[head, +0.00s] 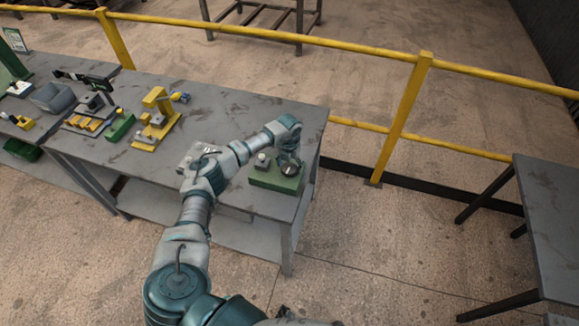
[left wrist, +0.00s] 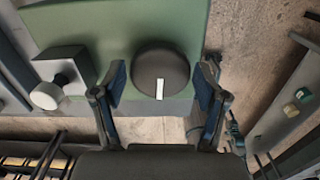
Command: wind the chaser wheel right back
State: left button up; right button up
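The chaser wheel looks to be the dark round wheel (left wrist: 160,65) on a green base (head: 272,180) at the right end of the workbench. A white mark on the wheel points toward the lower edge of the left wrist view. My left gripper (head: 290,160) is over the wheel from above; its fingers (left wrist: 162,82) are open on either side of it, with a small gap showing on each side. A grey block with a pale knob (left wrist: 45,95) stands on the base beside the wheel. My right gripper is not in view.
The grey workbench (head: 225,100) also holds a yellow stand (head: 158,115), a small green block (head: 121,127) and a grey bin (head: 52,97) at the left. A yellow railing (head: 405,115) runs behind. Another table (head: 555,215) stands at the right, across open floor.

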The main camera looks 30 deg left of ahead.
pick_arm(q)
jog(key=shift+o, duration=0.7)
jog(key=shift+f, duration=0.2)
notch_tip(320, 180, up, 12)
jog(key=shift+a+f, duration=0.1)
notch_tip(320, 180, up, 6)
jog(key=p, duration=0.2)
send_over(289, 166)
jog(key=f, duration=0.9)
jog(key=f+p, duration=0.1)
jog(key=f, duration=0.8)
jog(key=shift+s+d+p, duration=0.2)
jog(key=shift+p, duration=0.1)
jog(key=c, duration=1.1)
